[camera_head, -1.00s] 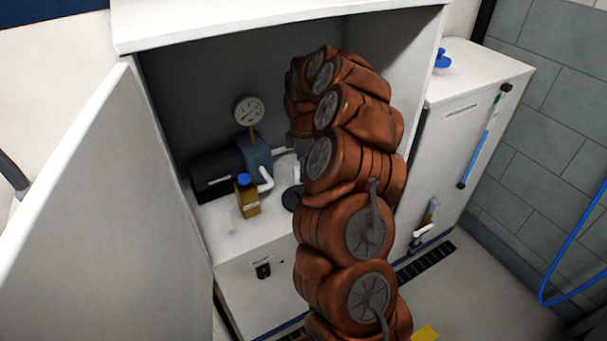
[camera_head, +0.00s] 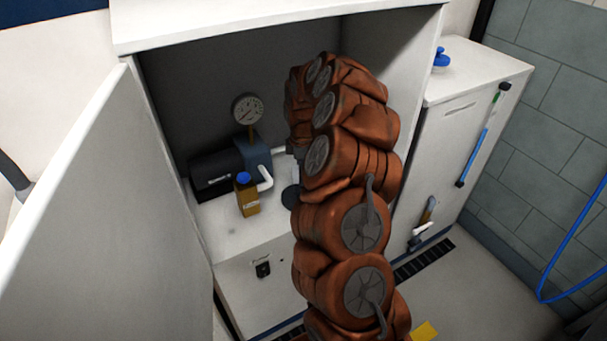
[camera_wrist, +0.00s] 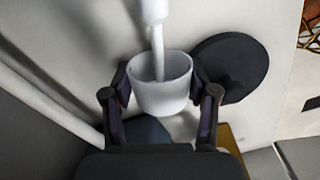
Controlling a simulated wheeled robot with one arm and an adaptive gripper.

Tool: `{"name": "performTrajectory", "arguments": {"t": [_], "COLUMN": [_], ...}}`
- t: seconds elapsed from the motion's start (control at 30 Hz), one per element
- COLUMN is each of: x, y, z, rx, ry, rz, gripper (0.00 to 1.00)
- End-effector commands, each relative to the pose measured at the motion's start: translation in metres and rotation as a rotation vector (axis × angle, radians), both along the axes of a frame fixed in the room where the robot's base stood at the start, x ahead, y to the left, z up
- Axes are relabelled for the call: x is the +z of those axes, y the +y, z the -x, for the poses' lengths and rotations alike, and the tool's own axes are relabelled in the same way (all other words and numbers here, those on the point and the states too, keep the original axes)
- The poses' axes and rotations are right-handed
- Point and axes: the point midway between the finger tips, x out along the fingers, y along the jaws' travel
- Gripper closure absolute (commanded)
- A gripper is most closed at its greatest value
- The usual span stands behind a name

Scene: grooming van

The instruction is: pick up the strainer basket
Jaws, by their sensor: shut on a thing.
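The strainer basket (camera_wrist: 162,98) looks like a white, open-topped cup in the wrist view. My gripper (camera_wrist: 160,84) is shut on it, with one dark finger against each side. A white pipe or rod (camera_wrist: 157,50) comes down from the top of the view and its lower end shows inside the basket's mouth. I cannot tell whether the basket rests on the surface below. In the head view my own arm hides the gripper and basket.
A dark round disc (camera_wrist: 232,66) lies right beside the basket. Inside the open cabinet are a dark pump (camera_head: 215,172), a gauge (camera_head: 247,109) and an amber bottle with a blue cap (camera_head: 247,198). Cabinet walls and an open door (camera_head: 95,215) bound the space.

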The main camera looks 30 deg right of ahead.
Motion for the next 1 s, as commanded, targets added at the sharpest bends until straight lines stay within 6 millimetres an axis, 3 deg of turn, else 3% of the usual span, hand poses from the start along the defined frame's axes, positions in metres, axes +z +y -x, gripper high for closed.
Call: {"name": "performTrajectory", "arguments": {"t": [0.37, 0.7, 1.0], "x": [0.004, 0.036, 0.038], "y": [0.0, -0.001, -0.001], "z": [0.0, 0.0, 0.022], "rx": [0.0, 0.0, -0.001], "ry": [0.0, -0.001, -0.003], "rz": [0.0, 0.002, -0.001], "gripper": [0.76, 0.76, 0.76]}}
